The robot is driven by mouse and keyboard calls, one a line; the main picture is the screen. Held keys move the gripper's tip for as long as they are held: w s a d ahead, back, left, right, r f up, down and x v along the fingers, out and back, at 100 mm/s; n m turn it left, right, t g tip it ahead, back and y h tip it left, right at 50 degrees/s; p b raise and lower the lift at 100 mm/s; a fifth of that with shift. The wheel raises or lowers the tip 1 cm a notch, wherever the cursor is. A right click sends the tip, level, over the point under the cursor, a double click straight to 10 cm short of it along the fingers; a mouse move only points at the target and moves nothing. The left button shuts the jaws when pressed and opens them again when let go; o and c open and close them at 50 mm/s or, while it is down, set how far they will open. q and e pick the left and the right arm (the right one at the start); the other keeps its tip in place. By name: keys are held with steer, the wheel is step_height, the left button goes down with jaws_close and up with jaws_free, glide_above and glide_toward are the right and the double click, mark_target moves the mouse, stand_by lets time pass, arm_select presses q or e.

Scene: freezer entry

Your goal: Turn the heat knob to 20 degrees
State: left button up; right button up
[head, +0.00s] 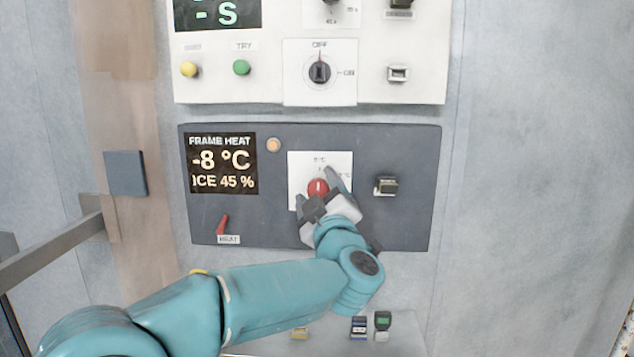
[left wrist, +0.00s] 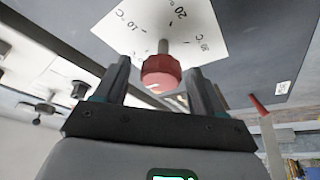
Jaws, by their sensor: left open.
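The red heat knob (head: 318,187) sits on a white dial plate (head: 300,165) on the dark frame heat panel. In the left wrist view the knob (left wrist: 161,74) stands out on a stem from the dial plate (left wrist: 185,22), which has marks including 10, 20 and 30 °C. My left gripper (head: 321,188) is open, with one finger on each side of the knob. The left wrist view shows the fingers (left wrist: 160,85) apart, with gaps beside the knob. The display (head: 222,163) reads FRAME HEAT, -8 °C, ICE 45 %. The knob's pointer is not clear. My right gripper is not in view.
A red HEAT lever (head: 223,224) is at the panel's lower left, and a switch (head: 386,186) is right of the dial. A round amber lamp (head: 273,145) is above left. A white panel with an OFF knob (head: 319,72) is above. The grey wall at right is clear.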

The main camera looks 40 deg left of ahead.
arm_select(q)
steer(key=shift+w+a, duration=0.35)
steer(key=shift+a, duration=0.1)
steer(key=shift+d+r, duration=0.1)
steer(key=c, duration=1)
